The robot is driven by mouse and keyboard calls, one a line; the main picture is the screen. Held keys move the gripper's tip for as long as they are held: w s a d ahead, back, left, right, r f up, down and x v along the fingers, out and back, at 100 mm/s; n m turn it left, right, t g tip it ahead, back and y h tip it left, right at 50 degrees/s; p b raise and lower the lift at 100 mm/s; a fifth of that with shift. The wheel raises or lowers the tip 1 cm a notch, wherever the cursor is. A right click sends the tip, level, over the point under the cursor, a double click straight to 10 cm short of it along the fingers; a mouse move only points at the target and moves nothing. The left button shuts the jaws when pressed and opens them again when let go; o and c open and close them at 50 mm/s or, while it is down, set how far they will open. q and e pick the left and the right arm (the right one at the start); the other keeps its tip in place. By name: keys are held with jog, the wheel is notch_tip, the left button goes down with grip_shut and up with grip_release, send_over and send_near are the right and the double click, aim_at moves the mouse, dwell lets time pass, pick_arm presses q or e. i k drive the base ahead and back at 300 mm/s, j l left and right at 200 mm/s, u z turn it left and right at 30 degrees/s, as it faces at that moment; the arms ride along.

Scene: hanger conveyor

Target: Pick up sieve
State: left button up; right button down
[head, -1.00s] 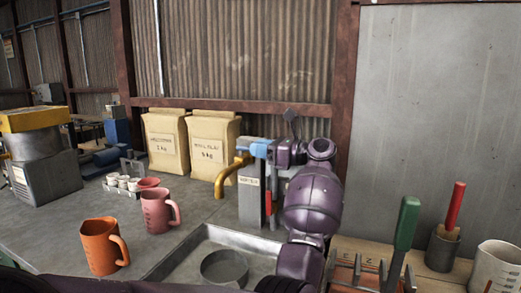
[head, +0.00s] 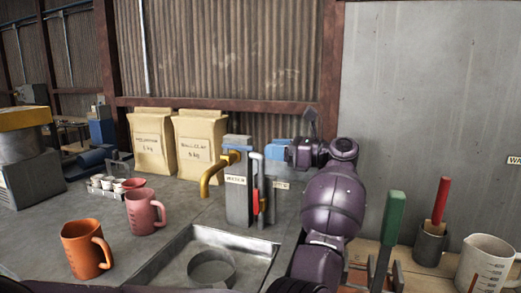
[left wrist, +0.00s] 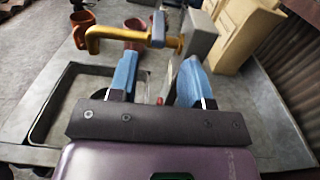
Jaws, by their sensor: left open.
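A round grey metal ring, which looks like the sieve (head: 212,268), sits in the sink basin in the head view. Its mesh cannot be made out, and I cannot pick it out in the left wrist view. My left gripper (head: 278,153), with blue fingers, is raised behind and to the right of the ring, beside the tap posts. In the left wrist view my left gripper (left wrist: 157,80) is open, with its fingers apart and nothing held between them. My right gripper is not in view.
The yellow tap (head: 218,168) stands behind the sink (head: 180,250) and shows close ahead of the fingers in the left wrist view (left wrist: 120,37). Orange (head: 86,250) and pink (head: 145,212) jugs stand left. A green-handled tool (head: 392,218) stands right.

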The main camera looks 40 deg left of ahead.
aim_at(208, 269)
jog(key=k, duration=1)
